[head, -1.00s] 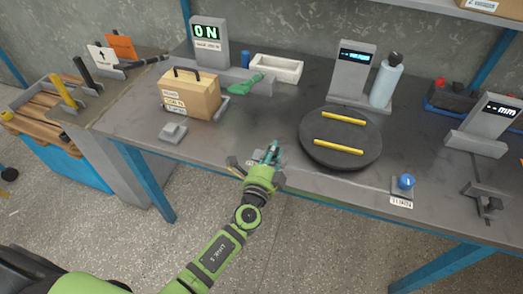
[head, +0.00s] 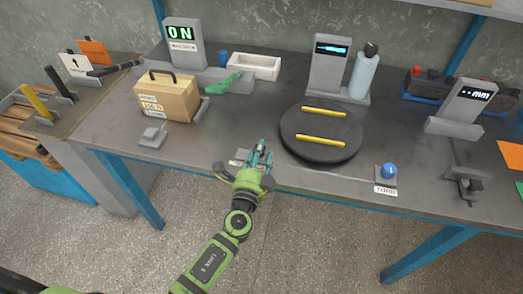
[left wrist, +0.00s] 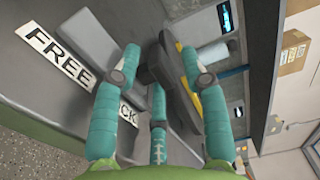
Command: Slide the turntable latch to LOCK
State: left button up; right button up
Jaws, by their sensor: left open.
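The turntable (head: 348,133) is a dark round disc with two yellow bars, on the grey bench right of my left gripper. My left gripper (head: 260,152) is open at the bench's front edge, left of the disc, with teal fingers pointing towards the bench. In the left wrist view, a white FREE label (left wrist: 55,57) lies left of the open fingers (left wrist: 160,60). A second label (left wrist: 127,114), showing only "CK", is partly behind a finger. The turntable (left wrist: 174,62) is beyond the fingers. My right gripper is not in view.
A display stand (head: 327,70) and a grey bottle (head: 364,75) stand behind the turntable. A blue knob (head: 389,172) is to its right. A cardboard box (head: 166,98) and a small grey block (head: 153,135) are at left. The bench between box and turntable is mostly clear.

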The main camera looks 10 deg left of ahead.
pick_arm(q)
jog(key=s, duration=1)
jog(key=shift+s, duration=0.35)
jog(key=shift+a, duration=0.15)
jog(key=s+a+f+n+g, duration=0.2)
jog(key=s+f+g, duration=0.1)
jog(key=f, duration=0.7)
jog(key=s+a+f+n+g+y, duration=0.1)
jog(key=s+a+f+n+g, duration=0.2)
jog(key=f, duration=0.6)
jog(key=s+a+f+n+g, duration=0.1)
jog(key=s+a+f+g, duration=0.2)
jog(key=f, duration=0.7)
jog(key=s+a+f+n+g, duration=0.1)
jog(key=s+f+n+g, duration=0.3)
jog(key=s, duration=0.9)
jog(key=s+a+f+n+g, duration=0.2)
jog(key=s+f+n+g, duration=0.2)
jog(key=s+f, duration=0.6)
jog(key=s+n, duration=0.2)
jog(key=s, duration=0.2)
jog(key=shift+s+f, duration=0.15)
jog(key=shift+f, duration=0.1)
